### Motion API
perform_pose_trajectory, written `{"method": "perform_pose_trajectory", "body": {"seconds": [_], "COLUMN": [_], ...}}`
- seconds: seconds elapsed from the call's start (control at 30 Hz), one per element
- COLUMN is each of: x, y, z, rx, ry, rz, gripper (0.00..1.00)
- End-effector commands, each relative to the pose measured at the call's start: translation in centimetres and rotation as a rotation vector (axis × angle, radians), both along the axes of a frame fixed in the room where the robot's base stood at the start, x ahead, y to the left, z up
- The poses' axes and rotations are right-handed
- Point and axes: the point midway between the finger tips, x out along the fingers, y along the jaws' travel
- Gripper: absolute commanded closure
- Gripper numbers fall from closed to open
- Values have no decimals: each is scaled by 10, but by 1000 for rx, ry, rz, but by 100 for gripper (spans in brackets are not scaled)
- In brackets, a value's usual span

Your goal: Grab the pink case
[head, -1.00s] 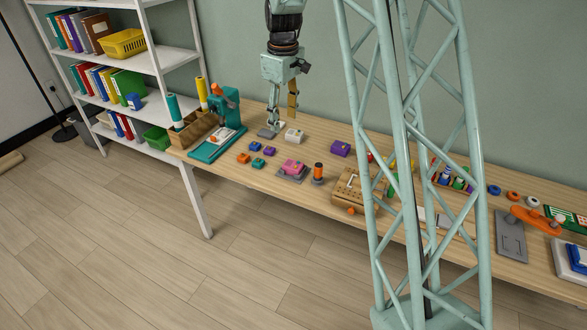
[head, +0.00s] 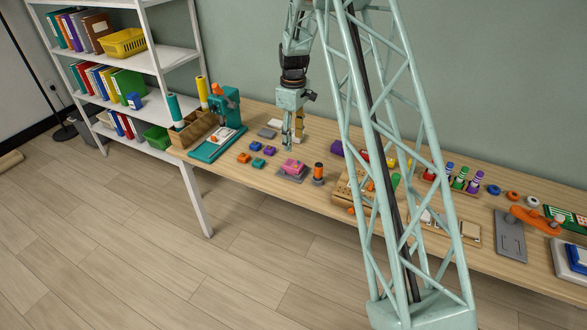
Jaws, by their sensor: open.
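The pink case (head: 292,166) sits on a small grey plate near the front edge of the wooden table, left of the middle of the head view. My gripper (head: 293,146) points down with its fingers apart and nothing visible between them. In the picture its fingertips are just above and behind the pink case. They are not seen touching it, and the exact height gap is hard to tell.
Small blue, purple and orange pieces (head: 256,153) lie left of the case. A dark cylinder with an orange top (head: 319,173) stands close on its right. A purple case (head: 337,148) is behind to the right. A teal press (head: 225,110) stands at the left.

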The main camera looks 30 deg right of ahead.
Motion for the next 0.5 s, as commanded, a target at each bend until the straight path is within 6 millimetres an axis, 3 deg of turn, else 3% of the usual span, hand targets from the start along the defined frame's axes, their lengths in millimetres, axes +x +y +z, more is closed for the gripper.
{"method": "perform_pose_trajectory", "body": {"seconds": [0.5], "x": [0], "y": [0], "z": [-7], "rx": [0], "ry": [1], "rz": [0], "gripper": [50]}}
